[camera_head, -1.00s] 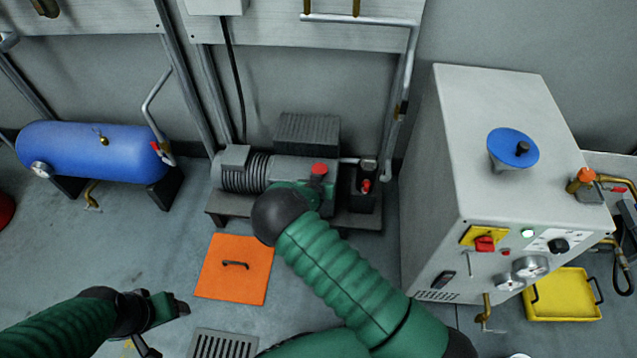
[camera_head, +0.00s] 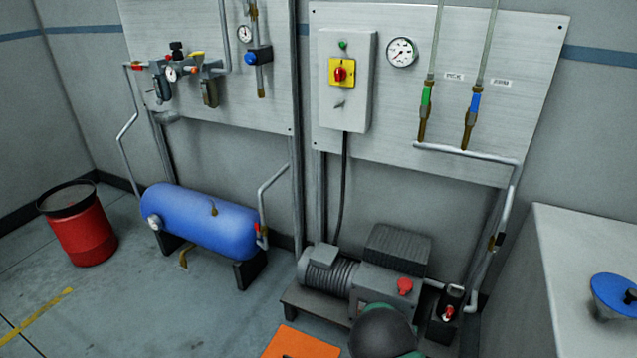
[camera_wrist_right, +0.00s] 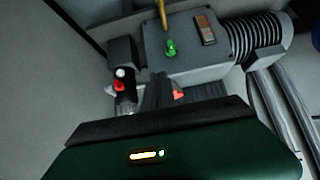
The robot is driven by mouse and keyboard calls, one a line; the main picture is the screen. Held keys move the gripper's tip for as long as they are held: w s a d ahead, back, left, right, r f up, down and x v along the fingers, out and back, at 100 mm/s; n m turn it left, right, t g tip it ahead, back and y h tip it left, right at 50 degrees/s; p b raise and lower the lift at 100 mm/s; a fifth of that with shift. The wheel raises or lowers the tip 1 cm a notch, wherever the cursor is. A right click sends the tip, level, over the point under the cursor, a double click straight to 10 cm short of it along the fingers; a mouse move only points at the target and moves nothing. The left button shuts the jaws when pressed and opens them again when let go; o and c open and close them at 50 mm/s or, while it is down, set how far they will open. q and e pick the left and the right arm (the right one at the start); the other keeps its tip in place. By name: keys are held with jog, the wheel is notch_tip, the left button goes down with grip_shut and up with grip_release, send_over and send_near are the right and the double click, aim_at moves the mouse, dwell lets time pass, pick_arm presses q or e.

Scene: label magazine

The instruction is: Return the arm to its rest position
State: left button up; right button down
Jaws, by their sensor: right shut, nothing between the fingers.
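My right arm (camera_head: 385,332) shows at the bottom of the head view as a dark rounded joint with green parts, in front of the pump unit. Its gripper is hidden in that view. In the right wrist view, my right gripper (camera_wrist_right: 160,92) points at the pump unit as a narrow dark shape above the green and black hand. It is shut and empty. I cannot tell whether it touches the pump. My left gripper is not in view.
The grey pump (camera_head: 345,285) with a red knob (camera_head: 404,286) stands on a low base by the wall. A blue tank (camera_head: 205,218) and red drum (camera_head: 80,225) are left. A white cabinet (camera_head: 570,260) stands right. An orange floor plate (camera_head: 297,343) lies in front. Left floor is mostly clear.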

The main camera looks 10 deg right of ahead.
jog(key=s+a+r+n+g+y, duration=0.15)
jog(key=s+a+r, duration=0.35)
jog(key=s, duration=0.5)
jog(key=s+a+r+n+g+y, duration=0.1)
jog(key=s+a+r+n+g, duration=0.15)
jog(key=s+r, duration=0.55)
jog(key=s+a+r+n+g+y, duration=0.1)
jog(key=s+a+r+n+y, duration=0.3)
jog(key=s, duration=0.7)
pick_arm(q)
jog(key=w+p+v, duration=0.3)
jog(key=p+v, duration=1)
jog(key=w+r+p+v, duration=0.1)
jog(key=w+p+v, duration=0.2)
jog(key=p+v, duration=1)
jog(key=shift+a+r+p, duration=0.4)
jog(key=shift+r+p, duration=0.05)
jog(key=shift+p, duration=0.15)
pick_arm(e)
notch_tip(320, 180, up, 28)
jog(key=m+h, duration=0.1)
jog(key=h, duration=0.1)
jog(key=shift+w+d+f+m, duration=0.15)
jog(key=shift+f+m, duration=0.05)
jog(key=shift+m, duration=0.1)
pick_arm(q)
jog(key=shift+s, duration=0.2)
